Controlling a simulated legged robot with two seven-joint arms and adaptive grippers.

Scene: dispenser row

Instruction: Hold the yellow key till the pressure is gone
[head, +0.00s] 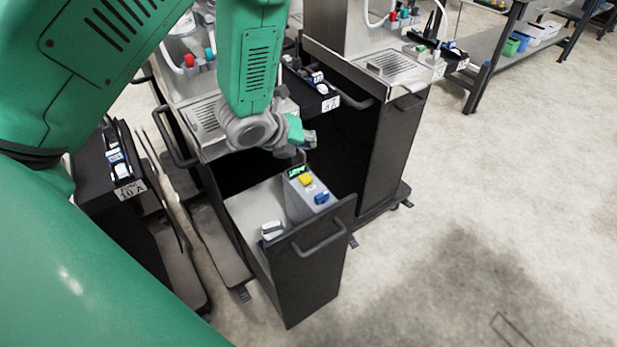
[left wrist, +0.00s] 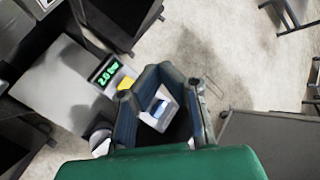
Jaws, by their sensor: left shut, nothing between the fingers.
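The yellow key (head: 305,180) sits on top of a narrow grey box (head: 298,199) in the pulled-out drawer, between a green-lit display (head: 297,171) and a blue key (head: 321,197). My left gripper (head: 300,147) is shut and empty, just above the display end of the box. In the left wrist view the yellow key (left wrist: 126,83) shows at the left of my left gripper (left wrist: 160,72), partly hidden by a finger. The display (left wrist: 105,74) there seems to read 2.0 bar. I cannot tell whether the fingers touch the key. My right gripper is not in view.
The drawer's black front with its handle (head: 320,238) stands out over the floor. A small white and dark item (head: 272,229) lies in the drawer. Dispensers with drip trays (head: 393,66) stand behind. The floor (head: 500,200) at the right is clear.

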